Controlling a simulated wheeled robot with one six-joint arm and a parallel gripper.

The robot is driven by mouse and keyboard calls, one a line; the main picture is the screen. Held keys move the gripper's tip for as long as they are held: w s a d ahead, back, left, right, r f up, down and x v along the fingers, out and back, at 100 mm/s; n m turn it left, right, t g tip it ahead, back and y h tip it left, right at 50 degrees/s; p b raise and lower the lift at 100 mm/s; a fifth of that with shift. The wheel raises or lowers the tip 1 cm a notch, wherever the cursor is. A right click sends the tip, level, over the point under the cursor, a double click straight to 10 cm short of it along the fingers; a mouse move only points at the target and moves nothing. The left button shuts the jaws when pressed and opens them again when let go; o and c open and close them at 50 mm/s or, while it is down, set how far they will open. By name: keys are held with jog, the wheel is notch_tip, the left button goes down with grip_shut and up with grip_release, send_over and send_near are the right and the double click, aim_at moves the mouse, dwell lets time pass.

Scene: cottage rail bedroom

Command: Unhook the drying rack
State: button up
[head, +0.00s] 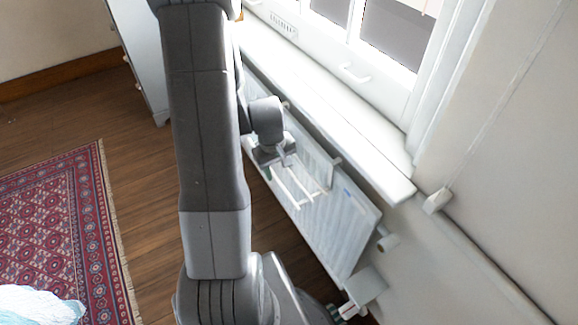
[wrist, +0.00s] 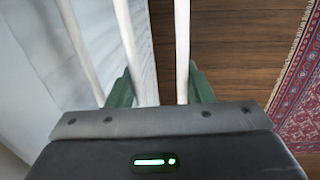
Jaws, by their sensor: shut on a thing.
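The drying rack (head: 301,186) is a frame of thin white bars at the white radiator (head: 352,232) below the window. In the wrist view its white bars (wrist: 182,50) run up from my gripper, some of them between the fingers.
The white window sill (head: 335,115) juts out above the radiator. A radiator valve and pipe (head: 366,287) stand at its lower right. A pale chest of drawers (head: 140,50) stands behind. Wooden floor (head: 140,195) and a red patterned rug (head: 60,215) lie to the left.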

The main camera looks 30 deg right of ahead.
jog(key=a+b, duration=0.2)
jog(key=a, duration=0.4)
jog(key=shift+s+a, duration=0.25)
jog(key=shift+a, duration=0.05)
dwell(0.5)
jog(key=a+r+p, duration=0.1)
jog(key=a+r, duration=0.2)
jog(key=a, duration=0.3)
jog(key=shift+s, duration=0.25)
dwell(0.5)
